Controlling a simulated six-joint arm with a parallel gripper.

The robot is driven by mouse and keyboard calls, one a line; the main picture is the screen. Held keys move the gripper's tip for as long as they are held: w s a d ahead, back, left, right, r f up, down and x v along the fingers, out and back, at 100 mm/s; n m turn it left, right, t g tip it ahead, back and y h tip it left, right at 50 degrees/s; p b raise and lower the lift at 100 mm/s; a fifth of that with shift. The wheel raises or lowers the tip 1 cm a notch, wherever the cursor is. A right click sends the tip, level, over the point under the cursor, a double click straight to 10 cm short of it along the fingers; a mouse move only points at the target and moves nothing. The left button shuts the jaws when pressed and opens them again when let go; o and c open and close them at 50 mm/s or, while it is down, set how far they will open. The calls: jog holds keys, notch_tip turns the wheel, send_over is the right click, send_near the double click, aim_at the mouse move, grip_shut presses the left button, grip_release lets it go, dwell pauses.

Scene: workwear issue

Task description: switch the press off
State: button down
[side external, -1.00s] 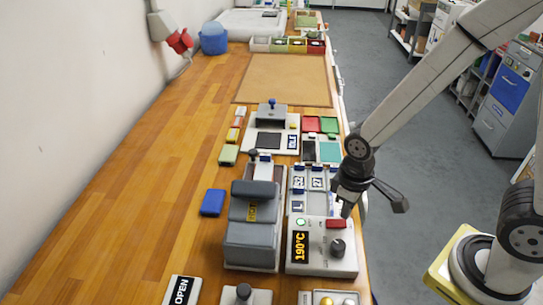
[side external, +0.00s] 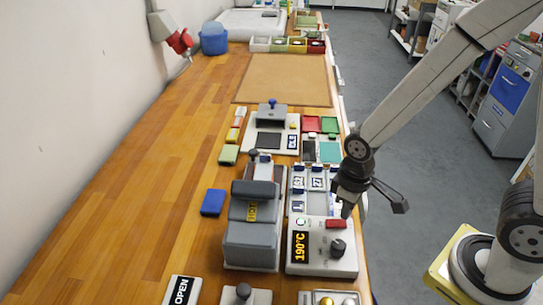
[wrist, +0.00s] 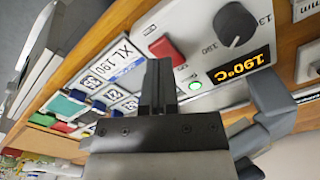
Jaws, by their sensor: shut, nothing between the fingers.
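The press (side external: 252,232) is a grey machine on the bench. To its right is a pale control box (side external: 318,262) with an orange display (side external: 300,246) reading 190°C, a dark knob (side external: 338,247), a red switch (side external: 336,224) and a lit green lamp (side external: 301,223). The wrist view also shows the red switch (wrist: 165,50), the knob (wrist: 236,27) and the lit lamp (wrist: 195,85). My gripper (side external: 345,212) is shut and empty, close above the box's far right edge by the switch. Its fingertips (wrist: 160,64) appear just beside the switch; I cannot tell whether they touch.
Numbered compartments (side external: 318,180) lie directly behind the control box. A blue block (side external: 212,202) lies left of the press. An OPEN sign (side external: 181,291) and a small knobbed unit (side external: 245,294) stand in front. The bench's left side is clear.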

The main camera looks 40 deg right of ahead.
aim_at(343, 223)
jog(key=shift+f, duration=1.2)
dwell(1.1)
jog(key=shift+r, duration=3.55)
jog(key=shift+w+d+f+m+t, duration=0.1)
jog(key=shift+w+d+m+t, duration=0.1)
jog(key=shift+d+m+t, duration=0.5)
jog(key=shift+w+d+m+t, duration=0.15)
jog(key=shift+w+d+m, duration=0.15)
jog(key=shift+d, duration=0.7)
jog(key=shift+w+d+f+m+t, duration=0.15)
jog(key=shift+d+m+t, duration=0.35)
jog(key=shift+d, duration=0.35)
jog(key=shift+r, duration=0.1)
